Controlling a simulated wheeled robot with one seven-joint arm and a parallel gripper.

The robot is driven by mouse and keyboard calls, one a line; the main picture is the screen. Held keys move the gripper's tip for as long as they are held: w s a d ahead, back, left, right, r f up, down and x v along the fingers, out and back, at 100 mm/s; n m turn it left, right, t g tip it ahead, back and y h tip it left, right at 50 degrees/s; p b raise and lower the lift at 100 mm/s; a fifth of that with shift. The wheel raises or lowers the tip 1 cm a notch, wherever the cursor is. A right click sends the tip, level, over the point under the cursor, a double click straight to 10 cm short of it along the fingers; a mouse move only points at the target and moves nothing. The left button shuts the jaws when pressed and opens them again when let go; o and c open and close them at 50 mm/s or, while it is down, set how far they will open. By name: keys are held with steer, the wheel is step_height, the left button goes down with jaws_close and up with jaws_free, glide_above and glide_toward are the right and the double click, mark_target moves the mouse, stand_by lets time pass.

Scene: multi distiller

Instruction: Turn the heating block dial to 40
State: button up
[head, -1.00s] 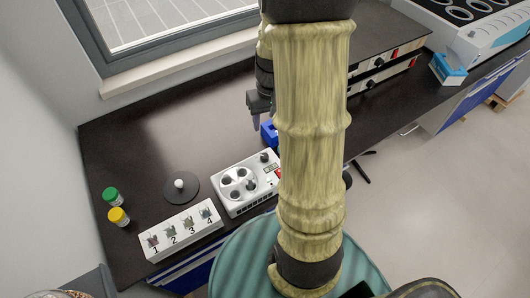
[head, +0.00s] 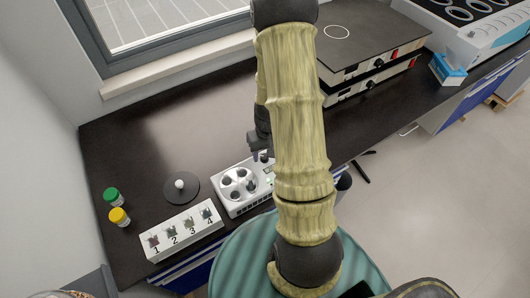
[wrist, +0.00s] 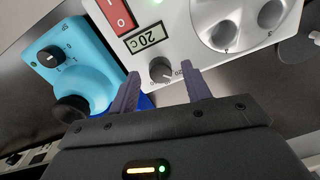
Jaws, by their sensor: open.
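The white heating block (head: 232,199) stands on the dark bench, left of my arm in the head view. In the wrist view its white top (wrist: 200,35) shows a grey dial (wrist: 161,70), a display reading 20 C and a red switch (wrist: 116,14). My gripper (wrist: 160,80) is open, with one dark finger on each side of the dial. The fingers look close to it, but I cannot tell whether they touch it. In the head view my gripper (head: 260,150) is over the block's back right part, and my arm hides part of the block.
A blue device (wrist: 75,65) with a black knob is beside the block in the wrist view. A numbered white box (head: 183,232), a dark disc (head: 181,189), and green-capped (head: 112,196) and yellow-capped (head: 119,217) jars stand left. Hotplates (head: 370,45) stand at the back right.

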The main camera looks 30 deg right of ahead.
steer(key=shift+f, duration=0.3)
steer(key=c, duration=1)
